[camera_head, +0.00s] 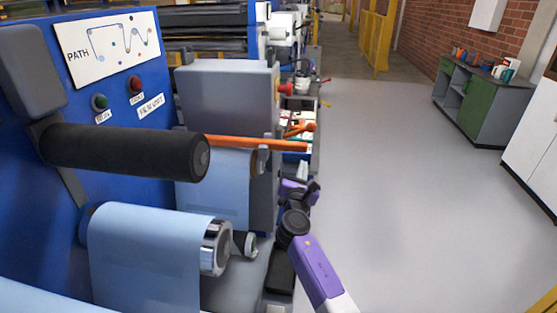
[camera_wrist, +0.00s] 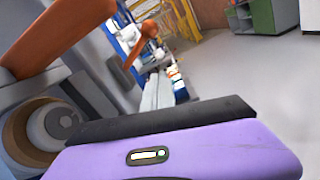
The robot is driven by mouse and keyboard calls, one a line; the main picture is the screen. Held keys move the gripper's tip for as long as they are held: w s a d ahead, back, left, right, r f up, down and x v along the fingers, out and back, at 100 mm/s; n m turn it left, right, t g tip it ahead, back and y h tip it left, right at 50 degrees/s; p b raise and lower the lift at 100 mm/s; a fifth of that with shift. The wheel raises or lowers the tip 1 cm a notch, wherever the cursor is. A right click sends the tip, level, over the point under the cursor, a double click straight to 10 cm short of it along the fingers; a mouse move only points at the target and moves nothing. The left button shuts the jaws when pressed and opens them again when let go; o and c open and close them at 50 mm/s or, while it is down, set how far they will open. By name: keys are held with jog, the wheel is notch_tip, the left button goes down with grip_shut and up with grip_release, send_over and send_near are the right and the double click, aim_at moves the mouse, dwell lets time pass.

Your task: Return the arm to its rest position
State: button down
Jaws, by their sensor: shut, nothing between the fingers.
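My arm (camera_head: 318,270), purple and black, reaches up from the bottom middle in the head view, bent at a dark joint. My gripper (camera_head: 308,190) is at its far end, beside the machine's right side and below an orange bar (camera_head: 255,143). It is small and partly hidden there, and appears shut with nothing held. In the wrist view a purple part of my arm with a black strip fills the lower middle. The orange bar (camera_wrist: 60,35) crosses close by at the upper left, apart from the purple part.
The blue machine (camera_head: 130,190) fills the left, with a black roller (camera_head: 125,152) and light-blue film rolls (camera_head: 145,255) jutting out. An orange handle (camera_head: 300,129) stands near the bar. The grey floor (camera_head: 400,200) is clear to the right, up to a green cabinet (camera_head: 478,105).

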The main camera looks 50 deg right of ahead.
dwell(0.3)
jog(key=s+a+f+m+t+y, duration=0.1)
jog(key=s+a+m+t+y, duration=0.15)
jog(key=a+m, duration=0.45)
jog(key=s+a+f+m+t+y, duration=0.1)
jog(key=s+a+m+t+y, duration=0.2)
jog(key=a, duration=0.7)
jog(key=s+a+f+m+t+y, duration=0.1)
jog(key=a+f+m+t+y, duration=0.2)
jog(key=a, duration=0.6)
jog(key=s+a+r+m+y, duration=0.1)
jog(key=s+a+m+y, duration=0.1)
jog(key=s+a, duration=0.4)
jog(key=s+a+r+m+g+y, duration=0.1)
jog(key=s+a, duration=0.5)
jog(key=s, duration=0.6)
jog(key=s+a+r+m+g+y, duration=0.1)
jog(key=s+a+m+y, duration=0.3)
jog(key=s, duration=0.6)
jog(key=shift+a+r+y, duration=0.4)
jog(key=shift+a+y, duration=0.15)
jog(key=shift+a, duration=0.45)
